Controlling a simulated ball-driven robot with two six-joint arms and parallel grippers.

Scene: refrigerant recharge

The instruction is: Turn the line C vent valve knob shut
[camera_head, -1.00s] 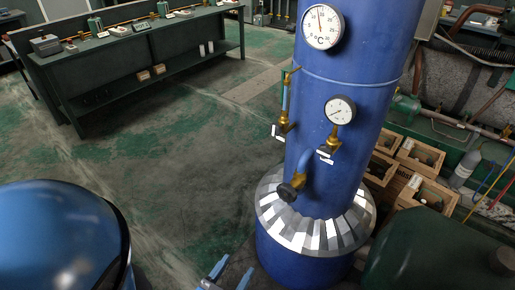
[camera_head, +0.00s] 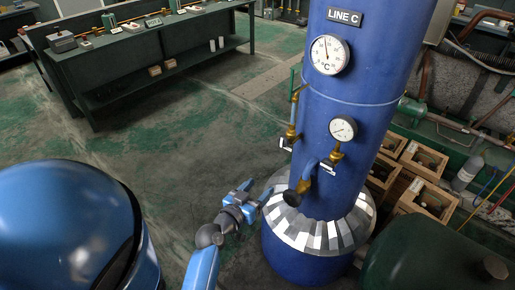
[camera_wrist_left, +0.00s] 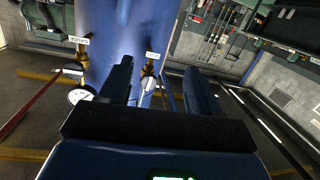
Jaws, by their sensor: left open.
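The tall blue column (camera_head: 350,90) carries a LINE C sign (camera_head: 344,17). A dark round knob (camera_head: 291,197) sits low on its front, beside a brass fitting (camera_head: 304,186) on a bent blue pipe. Another brass valve (camera_head: 292,134) is on the column's left side. My right gripper is out of view.
A thermometer dial (camera_head: 330,55) and a gauge (camera_head: 343,128) stand out above the knob. A silver sloped collar (camera_head: 330,235) is below it. A dark green tank (camera_head: 430,255) is at the lower right, a glossy blue dome (camera_head: 70,220) at the lower left. Open floor lies left of the column.

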